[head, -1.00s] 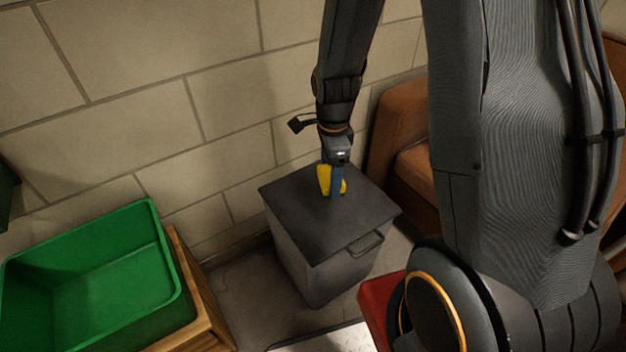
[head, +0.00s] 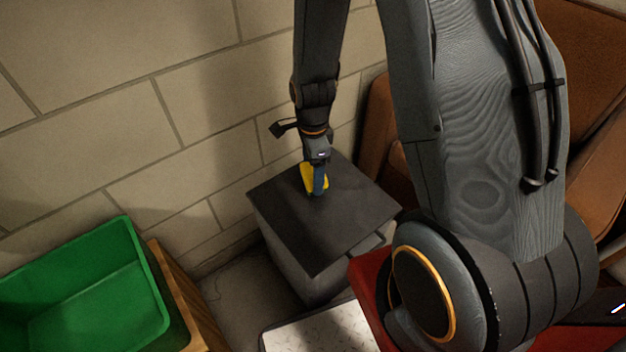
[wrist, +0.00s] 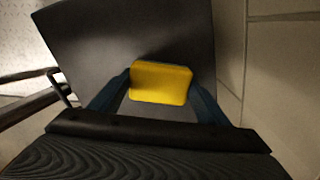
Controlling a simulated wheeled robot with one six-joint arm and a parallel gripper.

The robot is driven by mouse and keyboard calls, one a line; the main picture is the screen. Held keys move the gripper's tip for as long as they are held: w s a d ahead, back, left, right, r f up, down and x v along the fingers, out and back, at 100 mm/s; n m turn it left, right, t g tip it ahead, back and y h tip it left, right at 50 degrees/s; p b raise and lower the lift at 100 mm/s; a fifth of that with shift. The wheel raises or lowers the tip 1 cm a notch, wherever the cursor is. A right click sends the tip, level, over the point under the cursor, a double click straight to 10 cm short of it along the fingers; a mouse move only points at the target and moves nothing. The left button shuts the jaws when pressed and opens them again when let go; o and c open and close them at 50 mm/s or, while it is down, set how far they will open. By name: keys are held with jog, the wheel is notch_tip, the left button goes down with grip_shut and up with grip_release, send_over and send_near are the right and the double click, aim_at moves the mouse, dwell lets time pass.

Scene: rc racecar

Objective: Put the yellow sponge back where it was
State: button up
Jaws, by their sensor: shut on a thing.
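The yellow sponge (head: 308,178) is between the fingers of my gripper (head: 318,186), over the dark lid of the grey bin (head: 280,215). In the wrist view the sponge (wrist: 160,82) is held between the two blue fingers of my gripper (wrist: 160,90), one at each side. The dark lid (wrist: 100,45) lies beneath it. I cannot tell whether the sponge touches the lid. In the head view a finger hides part of the sponge.
A green crate (head: 135,225) stands on a wooden box (head: 178,290) at the left. A brown leather seat (head: 375,135) is to the right of the bin. A pale block wall (head: 190,100) rises behind. A white speckled surface (head: 320,332) and a red thing (head: 370,285) are in front.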

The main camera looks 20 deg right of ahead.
notch_tip(320, 180, down, 3)
jog(key=shift+f+b, duration=0.2)
jog(key=shift+b, duration=0.15)
jog(key=o, duration=0.9)
jog(key=shift+r, duration=0.1)
